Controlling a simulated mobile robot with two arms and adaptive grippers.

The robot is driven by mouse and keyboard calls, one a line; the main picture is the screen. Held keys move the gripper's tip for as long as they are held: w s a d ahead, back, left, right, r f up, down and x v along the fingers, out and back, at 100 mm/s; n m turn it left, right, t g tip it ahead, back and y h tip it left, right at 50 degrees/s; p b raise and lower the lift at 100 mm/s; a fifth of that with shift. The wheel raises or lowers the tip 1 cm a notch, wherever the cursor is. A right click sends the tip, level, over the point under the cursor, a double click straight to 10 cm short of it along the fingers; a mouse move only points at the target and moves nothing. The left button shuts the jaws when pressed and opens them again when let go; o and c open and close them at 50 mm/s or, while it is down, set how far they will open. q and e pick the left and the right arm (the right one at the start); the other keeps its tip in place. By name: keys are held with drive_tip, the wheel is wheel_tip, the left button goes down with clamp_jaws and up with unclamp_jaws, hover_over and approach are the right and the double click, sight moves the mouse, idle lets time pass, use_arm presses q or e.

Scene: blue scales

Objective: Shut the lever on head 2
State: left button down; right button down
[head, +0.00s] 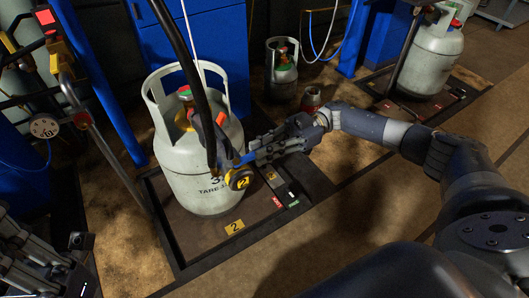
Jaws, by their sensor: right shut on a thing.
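Head 2, with a round yellow tag marked 2 (240,178), hangs on a black hose in front of a grey gas cylinder (190,165). The cylinder stands upright on a dark scale platform (187,246) with a yellow 2 plate. My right gripper (247,158) reaches in from the right and is shut on the blue lever (229,154) of head 2, just above the tag. Its fingers hide part of the lever, so its exact angle is unclear. My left gripper (30,262) is at the lower left, away from the cylinder, its fingertips partly cut off.
Blue posts (98,80) and a blue cabinet (205,45) stand behind. A small grey cylinder (282,70) and a red cap-like item (311,98) are behind my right gripper. Another cylinder (432,55) stands on a scale at upper right. A pressure gauge (44,127) is at left.

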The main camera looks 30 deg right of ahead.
idle(0.5)
drive_tip(key=c, duration=1.6)
unclamp_jaws()
drive_tip(key=shift+w, duration=0.1)
drive_tip(key=shift+o, duration=0.2)
drive_tip(key=w+d, duration=0.1)
drive_tip(key=d, duration=1)
drive_tip(key=shift+w+d, duration=0.25)
drive_tip(key=shift+d, duration=0.15)
